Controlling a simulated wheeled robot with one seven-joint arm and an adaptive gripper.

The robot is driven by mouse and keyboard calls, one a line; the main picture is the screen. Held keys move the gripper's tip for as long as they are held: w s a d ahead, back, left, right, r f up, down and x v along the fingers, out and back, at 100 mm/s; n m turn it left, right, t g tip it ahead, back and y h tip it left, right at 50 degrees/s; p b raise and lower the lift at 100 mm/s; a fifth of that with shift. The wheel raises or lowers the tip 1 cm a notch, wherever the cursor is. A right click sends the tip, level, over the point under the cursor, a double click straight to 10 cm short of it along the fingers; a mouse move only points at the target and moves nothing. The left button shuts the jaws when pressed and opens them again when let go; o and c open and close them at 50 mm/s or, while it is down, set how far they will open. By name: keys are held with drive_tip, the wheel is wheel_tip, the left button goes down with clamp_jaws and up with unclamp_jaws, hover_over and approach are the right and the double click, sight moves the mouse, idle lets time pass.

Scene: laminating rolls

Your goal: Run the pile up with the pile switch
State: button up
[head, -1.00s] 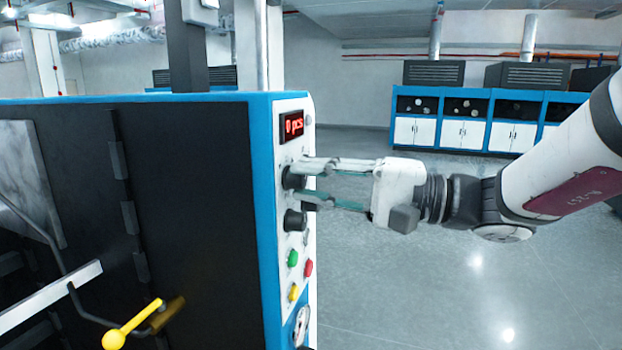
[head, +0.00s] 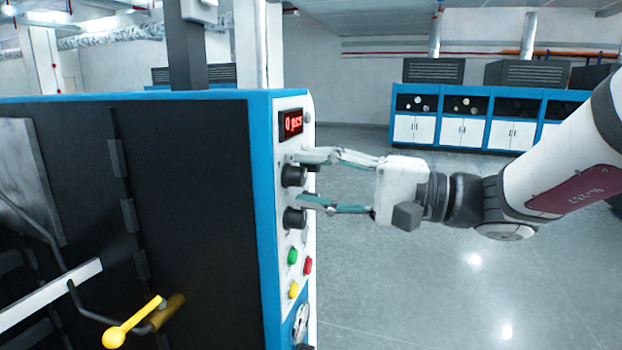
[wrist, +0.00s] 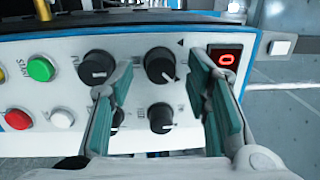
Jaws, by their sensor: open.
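The control panel (head: 292,240) on the machine's blue-edged end carries several black knobs. I cannot read which one is the pile switch. My gripper (head: 304,179) is open, its fingertips close to the panel, one above and one below the upper knob (head: 292,176). In the wrist view the open fingers stand on either side of a black knob with a light pointer mark (wrist: 160,65); I cannot tell whether they touch it. Another knob (wrist: 160,118) lies below it, and one (wrist: 97,68) is to the left, partly behind a finger.
A red display (head: 292,123) above the knobs reads 0. Green (head: 292,257), red (head: 308,266) and yellow (head: 293,290) buttons sit below them. A yellow-knobbed lever (head: 113,339) sticks out at lower left. The floor to the right is clear; blue-and-white cabinets (head: 465,132) stand far back.

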drive_tip(key=v, duration=1.1)
drive_tip(key=shift+d, duration=0.35)
drive_tip(key=s+a+f+n+g+h, duration=0.1)
drive_tip(key=s+a+f+g+h, duration=0.1)
drive_tip(key=s+f+h, duration=0.35)
drive_tip(key=s+a+f+n+g+h, duration=0.1)
drive_tip(key=s+a+f+g+h, duration=0.15)
drive_tip(key=s+f, duration=0.45)
drive_tip(key=s+d+n+t+h, duration=0.1)
drive_tip(key=d+t+h, duration=0.3)
drive_tip(key=d+h, duration=0.5)
drive_tip(key=shift+s+d+f+h, duration=0.35)
drive_tip(key=shift+d+f+h, duration=0.1)
drive_tip(key=shift+d, duration=0.45)
